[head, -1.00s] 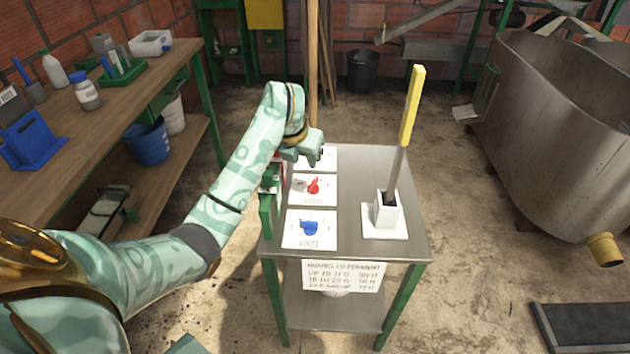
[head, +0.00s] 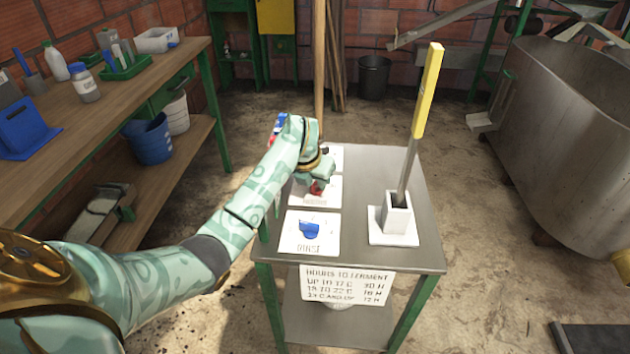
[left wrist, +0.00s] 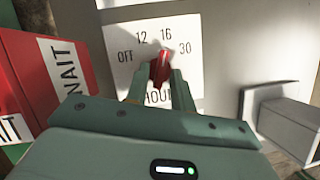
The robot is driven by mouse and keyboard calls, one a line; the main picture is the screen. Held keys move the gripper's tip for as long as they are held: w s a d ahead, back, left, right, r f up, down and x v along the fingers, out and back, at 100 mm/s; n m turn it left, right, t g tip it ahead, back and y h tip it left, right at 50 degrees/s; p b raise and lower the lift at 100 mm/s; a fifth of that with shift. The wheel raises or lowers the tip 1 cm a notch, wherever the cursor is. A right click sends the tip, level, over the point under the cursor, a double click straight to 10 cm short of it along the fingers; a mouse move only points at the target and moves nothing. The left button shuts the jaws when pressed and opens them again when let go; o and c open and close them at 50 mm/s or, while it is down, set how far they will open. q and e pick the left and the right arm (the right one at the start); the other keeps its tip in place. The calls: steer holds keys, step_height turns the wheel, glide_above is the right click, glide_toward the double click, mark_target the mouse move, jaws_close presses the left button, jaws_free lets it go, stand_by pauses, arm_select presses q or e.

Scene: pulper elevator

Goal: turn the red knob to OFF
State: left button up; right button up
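In the left wrist view the knob (left wrist: 160,68) is on a dial plate (left wrist: 196,72) marked OFF, 12, 16, 30. Its white pointer mark faces up, near 16. OFF is to its left. The fingers of my left gripper (left wrist: 160,84) are open, one on each side of the knob, with small gaps showing. My right gripper is not in view.
On the cart (head: 375,165), a blue knob (head: 309,230) is in front, and a yellow-handled lever (head: 428,90) rises from a white base (head: 396,222) at the right. A red sign (left wrist: 45,85) is close at left in the wrist view. A workbench (head: 120,100) stands left.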

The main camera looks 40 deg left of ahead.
arm_select(q)
jaws_close()
